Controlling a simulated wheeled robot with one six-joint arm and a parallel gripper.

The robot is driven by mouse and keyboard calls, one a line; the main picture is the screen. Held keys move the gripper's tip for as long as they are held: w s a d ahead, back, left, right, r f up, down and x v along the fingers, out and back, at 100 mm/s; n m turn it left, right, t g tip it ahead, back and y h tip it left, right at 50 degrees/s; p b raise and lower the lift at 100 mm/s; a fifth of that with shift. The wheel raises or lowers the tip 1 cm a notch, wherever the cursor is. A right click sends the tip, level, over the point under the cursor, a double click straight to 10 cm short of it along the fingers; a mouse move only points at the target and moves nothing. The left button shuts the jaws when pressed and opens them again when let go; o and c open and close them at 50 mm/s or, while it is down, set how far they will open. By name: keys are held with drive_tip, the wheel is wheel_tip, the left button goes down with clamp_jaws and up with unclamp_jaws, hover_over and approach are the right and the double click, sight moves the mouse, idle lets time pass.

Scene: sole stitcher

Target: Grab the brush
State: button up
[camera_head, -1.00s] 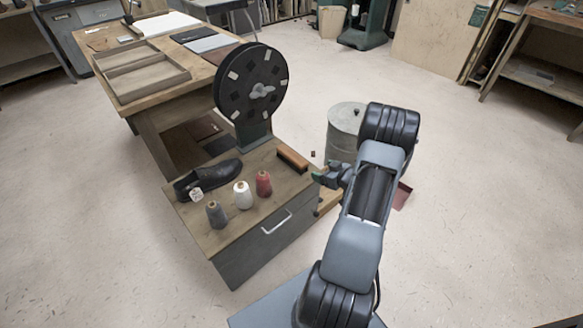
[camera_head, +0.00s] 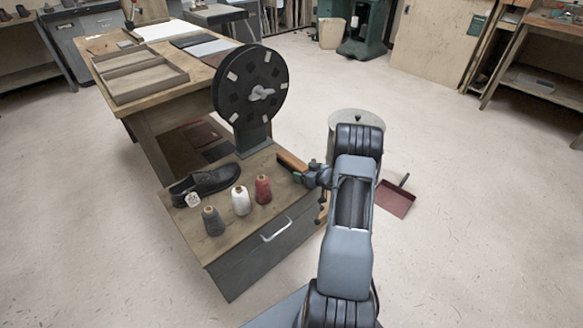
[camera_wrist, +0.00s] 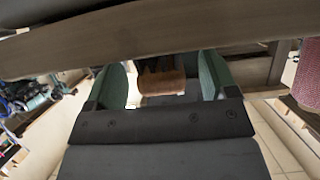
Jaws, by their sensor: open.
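The brush (camera_head: 291,160) has a brown wooden back and lies along the right edge of the small bench top, beside the wheel's stand. My gripper (camera_head: 301,176) is at the bench's right edge, by the brush's near end, and partly covers that end. In the wrist view, my gripper (camera_wrist: 162,76) has its two green fingers apart. A brown wooden piece (camera_wrist: 161,82), seemingly the brush's end, shows between them with a gap on each side. Whether either finger touches it cannot be told.
A black shoe (camera_head: 204,183) and grey (camera_head: 213,221), white (camera_head: 241,201) and red (camera_head: 263,189) thread cones stand on the bench (camera_head: 240,227). A black wheel (camera_head: 248,86) rises behind. A metal drum (camera_head: 342,117) and red dustpan (camera_head: 394,199) are at the right.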

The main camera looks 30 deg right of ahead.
drive_tip(key=shift+x, duration=1)
drive_tip(key=shift+c, duration=0.4)
drive_tip(key=c, duration=0.9)
drive_tip(key=shift+c, duration=0.4)
drive_tip(key=shift+r, duration=0.1)
